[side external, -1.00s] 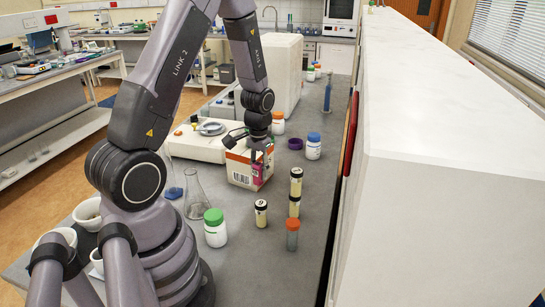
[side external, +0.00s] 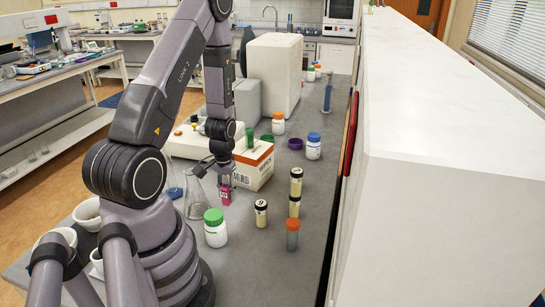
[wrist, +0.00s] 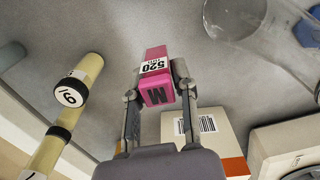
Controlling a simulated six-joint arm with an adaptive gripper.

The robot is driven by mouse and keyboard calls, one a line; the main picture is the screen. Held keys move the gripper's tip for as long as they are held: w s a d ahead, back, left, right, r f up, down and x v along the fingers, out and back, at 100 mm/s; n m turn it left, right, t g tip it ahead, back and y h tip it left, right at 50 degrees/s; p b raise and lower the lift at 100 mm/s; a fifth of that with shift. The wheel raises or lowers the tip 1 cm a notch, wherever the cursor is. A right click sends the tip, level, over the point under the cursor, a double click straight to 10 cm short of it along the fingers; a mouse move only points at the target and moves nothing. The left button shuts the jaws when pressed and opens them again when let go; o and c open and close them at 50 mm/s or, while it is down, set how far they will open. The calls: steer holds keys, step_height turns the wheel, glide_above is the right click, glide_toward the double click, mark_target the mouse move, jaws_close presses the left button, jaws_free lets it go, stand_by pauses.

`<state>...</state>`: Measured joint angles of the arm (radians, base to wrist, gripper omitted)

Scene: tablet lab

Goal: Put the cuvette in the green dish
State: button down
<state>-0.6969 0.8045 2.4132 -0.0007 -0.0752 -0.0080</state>
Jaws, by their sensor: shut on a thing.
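The cuvette, a small pink block with a white label, is gripped by my gripper (side external: 222,180). It shows in the side view (side external: 225,196) and, between the two fingers of my gripper (wrist: 156,84), in the wrist view (wrist: 154,66). In the side view it is in front of the white and orange carton (side external: 252,168), near the conical flask. I cannot tell whether its bottom touches the bench. A small green thing (side external: 267,138) shows behind the carton, partly hidden. I cannot tell whether it is the green dish.
A clear conical flask (side external: 195,197) and a green-capped jar (side external: 215,228) stand near my gripper. Several cream vials, one here (side external: 261,213), and an orange-capped tube (side external: 292,235) stand to the right. A purple dish (side external: 296,143) lies farther back. Bench near the vials is partly clear.

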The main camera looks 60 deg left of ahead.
mark_target(229, 204)
steer(key=shift+f, duration=2.3)
steer(key=shift+f, duration=0.15)
steer(key=c, duration=0.9)
jaws_free()
